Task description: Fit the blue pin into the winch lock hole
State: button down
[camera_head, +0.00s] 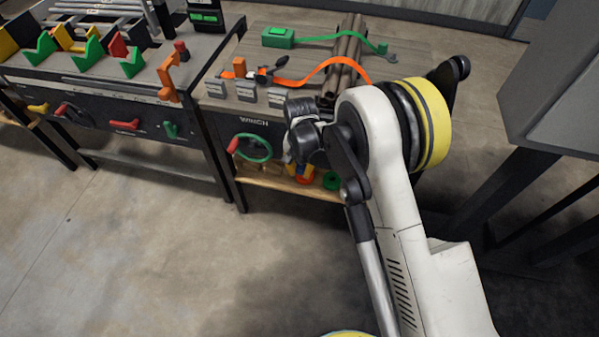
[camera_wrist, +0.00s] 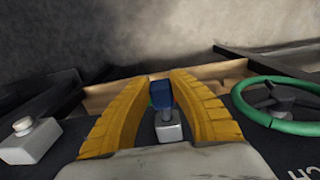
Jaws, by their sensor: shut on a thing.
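In the wrist view, the blue pin (camera_wrist: 160,94) stands between the two yellow fingers of my gripper (camera_wrist: 161,104), which is shut on it. A small grey block (camera_wrist: 168,130) shows between the fingers, just below the pin in the picture; whether they touch is unclear. The winch panel carries a green handwheel (camera_wrist: 282,104), to the right of my gripper. In the head view, the same wheel (camera_head: 254,148) sits under the WINCH label, left of my arm. My arm mostly hides my gripper there. I cannot make out the lock hole in either view.
Another grey block (camera_wrist: 30,139) stands left of my gripper. On the winch table (camera_head: 405,60) lie an orange strap (camera_head: 318,72), brown pipes (camera_head: 347,50) and a green box (camera_head: 278,37). A bench with coloured parts (camera_head: 130,62) stands left. The front floor is clear.

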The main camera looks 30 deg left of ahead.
jog(key=shift+w+a, duration=0.15)
jog(key=shift+w, duration=0.5)
jog(key=shift+w+a, duration=0.15)
jog(key=shift+w, duration=0.45)
jog(key=c, duration=1.2)
grip_release()
jog(key=shift+r, duration=0.1)
notch_tip(320, 180, up, 12)
jog(key=shift+f, duration=0.1)
